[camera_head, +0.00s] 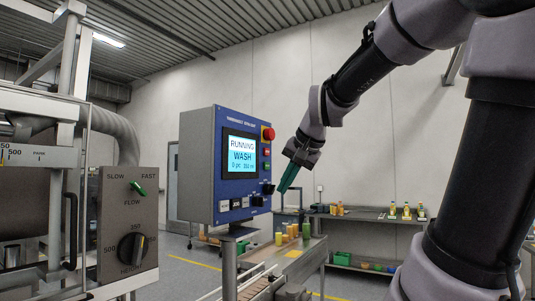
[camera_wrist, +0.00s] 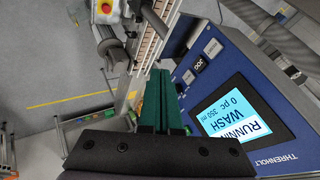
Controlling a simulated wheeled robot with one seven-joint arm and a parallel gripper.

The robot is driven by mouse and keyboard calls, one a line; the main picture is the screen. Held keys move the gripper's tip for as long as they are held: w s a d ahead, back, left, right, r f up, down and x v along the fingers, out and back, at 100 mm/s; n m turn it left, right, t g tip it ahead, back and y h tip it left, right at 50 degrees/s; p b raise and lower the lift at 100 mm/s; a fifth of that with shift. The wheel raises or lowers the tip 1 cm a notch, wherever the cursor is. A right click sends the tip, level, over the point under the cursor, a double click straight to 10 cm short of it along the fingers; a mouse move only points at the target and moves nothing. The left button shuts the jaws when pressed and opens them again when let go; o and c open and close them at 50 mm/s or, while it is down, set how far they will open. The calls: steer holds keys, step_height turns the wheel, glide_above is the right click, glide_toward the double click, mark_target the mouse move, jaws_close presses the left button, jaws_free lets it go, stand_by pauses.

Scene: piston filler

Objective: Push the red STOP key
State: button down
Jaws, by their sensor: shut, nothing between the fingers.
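The blue control panel (camera_head: 205,165) stands on a post, its screen (camera_head: 240,154) reading RUNNING, WASH. A small red key (camera_head: 267,152) sits right of the screen, below a larger red mushroom knob (camera_head: 268,134) and above a green key (camera_head: 266,165); its lettering is too small to read. My gripper (camera_head: 282,190), with green fingers, is shut and empty. It points down and left, right of the panel's lower right corner in the picture. In the wrist view my gripper (camera_wrist: 160,72) shows beside the panel (camera_wrist: 265,155); the small red key is not visible there.
Black knobs (camera_head: 268,189) sit low on the panel near my fingertips. A conveyor (camera_head: 265,280) with several bottles (camera_head: 306,230) runs below. A grey box with FLOW controls (camera_head: 128,215) stands at left. A shelf (camera_head: 370,217) stands behind. In the wrist view a red-and-yellow button (camera_wrist: 105,8) shows.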

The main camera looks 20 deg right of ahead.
mark_target(267, 152)
steer(key=w+d+r+m+t, duration=0.1)
steer(key=w+d+r+m, duration=0.3)
steer(key=w, duration=0.7)
steer(key=w+d+r+m+t, duration=0.2)
steer(key=w+d+r+m, duration=0.1)
steer(key=w+d+r, duration=0.4)
steer(key=w+d, duration=0.3)
steer(key=w, duration=0.2)
steer(key=shift+w+r+m+h, duration=0.15)
steer(key=shift+r+m+h, duration=0.15)
steer(key=shift+r+m, duration=0.1)
steer(key=shift+d, duration=0.1)
steer(key=w+a, duration=0.6)
steer(key=shift+w, duration=0.3)
stand_by(0.5)
steer(key=shift+w+a, duration=0.25)
steer(key=shift+w, duration=0.05)
